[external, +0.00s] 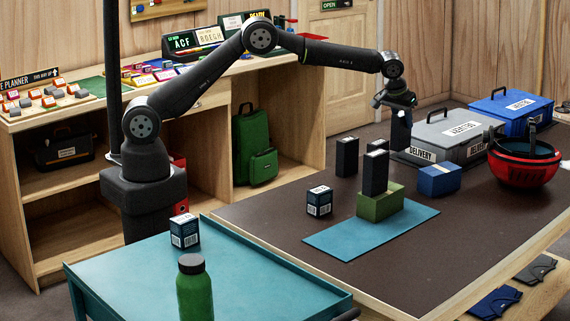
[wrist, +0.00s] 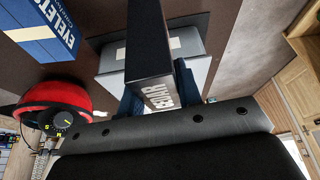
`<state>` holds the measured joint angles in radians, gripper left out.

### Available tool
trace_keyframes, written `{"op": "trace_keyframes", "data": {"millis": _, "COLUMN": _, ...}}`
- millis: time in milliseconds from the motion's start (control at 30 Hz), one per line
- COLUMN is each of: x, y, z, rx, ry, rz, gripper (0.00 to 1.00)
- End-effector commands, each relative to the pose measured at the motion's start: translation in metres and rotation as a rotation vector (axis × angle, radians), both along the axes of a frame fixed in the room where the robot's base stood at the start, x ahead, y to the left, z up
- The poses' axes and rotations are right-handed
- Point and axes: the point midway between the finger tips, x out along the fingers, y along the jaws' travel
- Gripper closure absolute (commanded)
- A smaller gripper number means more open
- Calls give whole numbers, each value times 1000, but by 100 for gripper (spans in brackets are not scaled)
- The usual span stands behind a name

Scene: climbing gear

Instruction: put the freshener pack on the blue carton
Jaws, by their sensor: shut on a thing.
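My gripper (external: 400,112) is shut on a black pack (wrist: 147,62), held above the table in front of the grey case. The pack also shows below my gripper in the external view (external: 401,131). Its pale lettering is partly hidden; I can read only "AIR" at the end, so the pictures do not confirm that it is the freshener pack. The blue carton (external: 439,181) lies on the dark table, below and to the right of my gripper. The blue carton also shows at upper left in the wrist view (wrist: 45,25), lettered "EYELETS", apart from the pack.
A similar black pack (external: 376,172) stands on a green carton (external: 379,205) on a blue mat (external: 330,238). Another black pack (external: 347,157) and a small navy box (external: 319,202) stand nearby. A grey case (external: 436,138) and a red helmet (external: 524,168) flank the blue carton.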

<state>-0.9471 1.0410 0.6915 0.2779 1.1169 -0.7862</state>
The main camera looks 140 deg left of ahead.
Motion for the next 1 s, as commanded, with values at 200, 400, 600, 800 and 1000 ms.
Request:
{"op": "trace_keyframes", "data": {"millis": 200, "x": 22, "y": -13, "z": 30, "rx": 2, "ry": -1, "rz": -46, "gripper": 93}}
{"op": "trace_keyframes", "data": {"millis": 400, "x": 88, "y": -64, "z": 59, "rx": 1, "ry": -2, "rz": -201, "gripper": 93}}
{"op": "trace_keyframes", "data": {"millis": 600, "x": 149, "y": -121, "z": 87, "rx": 1, "ry": -2, "rz": -360, "gripper": 93}}
{"op": "trace_keyframes", "data": {"millis": 800, "x": 179, "y": -156, "z": 103, "rx": 2, "ry": -1, "rz": -452, "gripper": 93}}
{"op": "trace_keyframes", "data": {"millis": 1000, "x": 178, "y": -143, "z": 92, "rx": 0, "ry": 0, "rz": -468, "gripper": 93}}
